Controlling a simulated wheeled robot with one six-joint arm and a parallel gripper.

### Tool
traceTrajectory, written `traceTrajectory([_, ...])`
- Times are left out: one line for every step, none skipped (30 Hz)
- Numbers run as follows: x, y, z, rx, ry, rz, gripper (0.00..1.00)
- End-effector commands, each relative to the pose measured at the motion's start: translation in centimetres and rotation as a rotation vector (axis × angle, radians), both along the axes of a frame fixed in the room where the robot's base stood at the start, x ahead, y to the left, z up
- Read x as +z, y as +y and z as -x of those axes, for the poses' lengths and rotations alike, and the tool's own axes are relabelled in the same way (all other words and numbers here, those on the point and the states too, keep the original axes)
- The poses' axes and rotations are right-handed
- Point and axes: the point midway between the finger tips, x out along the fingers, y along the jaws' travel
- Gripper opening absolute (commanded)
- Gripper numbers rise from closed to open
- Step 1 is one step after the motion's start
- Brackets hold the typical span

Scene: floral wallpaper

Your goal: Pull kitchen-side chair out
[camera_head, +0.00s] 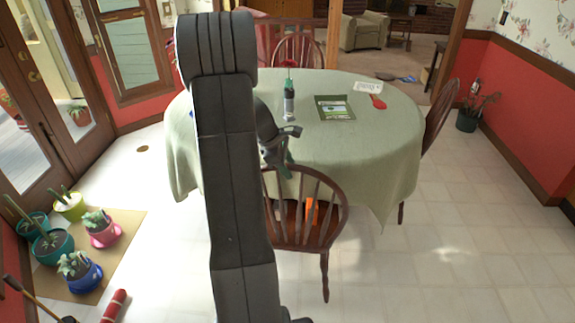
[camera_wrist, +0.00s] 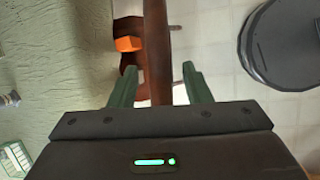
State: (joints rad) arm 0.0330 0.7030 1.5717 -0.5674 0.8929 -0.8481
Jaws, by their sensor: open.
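The near chair (camera_head: 335,195), dark brown wood with a curved spindle back, stands at the near side of the round table (camera_head: 360,150), which has a pale green cloth. My gripper (camera_head: 287,165) is at the top of the chair's back, and my arm hides the chair's left part. In the wrist view the green fingers of my gripper (camera_wrist: 158,68) are apart, one on each side of the chair's top rail (camera_wrist: 157,40). I cannot tell whether either finger touches the wood. An orange object (camera_head: 311,211) is on the seat; it also shows in the wrist view (camera_wrist: 128,44).
Another chair (camera_head: 440,115) stands at the table's right and one (camera_head: 298,50) behind it. A bottle (camera_head: 289,100), a green packet (camera_head: 334,108) and a red-handled tool (camera_head: 378,101) lie or stand on the cloth. Potted plants (camera_head: 75,265) are at lower left. Floor (camera_head: 450,260) at right is clear.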

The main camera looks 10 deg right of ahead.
Motion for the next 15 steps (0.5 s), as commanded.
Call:
traceTrajectory([-0.01, 0.01, 0.01, 0.000, 0.000, 0.000, 0.44])
traceTrajectory([-0.01, 0.01, 0.01, 0.000, 0.000, 0.000, 0.44])
traceTrajectory([0.00, 0.02, 0.01, 0.000, 0.000, 0.000, 0.42])
traceTrajectory([0.00, 0.02, 0.01, 0.000, 0.000, 0.000, 0.36])
traceTrajectory([0.00, 0.02, 0.01, 0.000, 0.000, 0.000, 0.30])
traceTrajectory([0.01, 0.03, 0.00, 0.000, 0.000, 0.000, 0.23])
traceTrajectory([0.01, 0.03, 0.00, 0.000, 0.000, 0.000, 0.17])
traceTrajectory([0.01, 0.03, 0.00, 0.000, 0.000, 0.000, 0.11])
traceTrajectory([0.01, 0.03, 0.00, 0.000, 0.000, 0.000, 0.03])
traceTrajectory([0.02, 0.03, 0.00, 0.000, 0.000, 0.000, 0.00])
traceTrajectory([0.02, 0.03, 0.00, 0.000, 0.000, 0.000, 0.00])
traceTrajectory([0.02, 0.03, 0.00, 0.000, 0.000, 0.000, 0.00])
traceTrajectory([0.02, 0.03, 0.00, 0.000, 0.000, 0.000, 0.00])
traceTrajectory([0.02, 0.04, 0.01, 0.000, 0.000, 0.000, 0.00])
traceTrajectory([0.00, 0.06, 0.07, 0.001, 0.000, 0.000, 0.00])
